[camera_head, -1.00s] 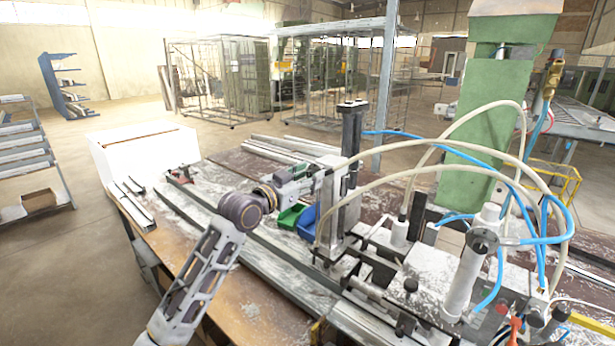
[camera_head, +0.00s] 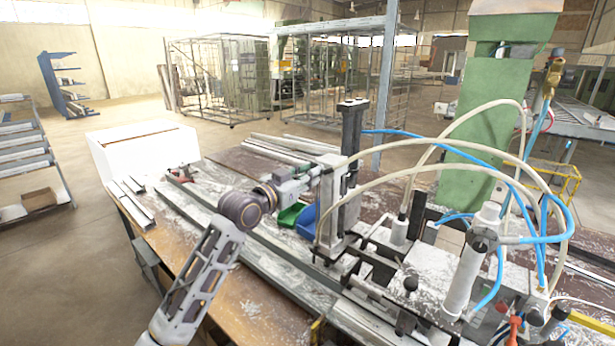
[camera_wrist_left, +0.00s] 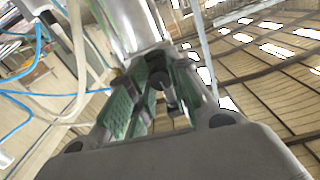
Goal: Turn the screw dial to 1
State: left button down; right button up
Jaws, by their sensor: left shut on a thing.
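The clamp's upright metal column (camera_head: 328,215) stands on the bench right of the middle in the head view. My left gripper (camera_head: 316,174) reaches it from the left, with the fingertips at the column's upper left side. In the left wrist view, the green-padded fingers (camera_wrist_left: 155,90) are closed around a small dark round part, which I take to be the screw dial (camera_wrist_left: 160,82). The fingers hide most of the dial, and no number on it can be read. My right gripper is not in view.
Blue and green bins (camera_head: 306,220) sit just below my left gripper. Pale and blue hoses arch over the machine at the right. Long metal profiles (camera_head: 262,262) lie along the bench. A white box (camera_head: 145,150) stands at its far left end.

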pick_arm(q)
jog(key=n, duration=1.1)
dwell(0.5)
jog(key=c, duration=1.3)
grip_release()
jog(key=shift+s, duration=0.1)
jog(key=shift+v, duration=5.95)
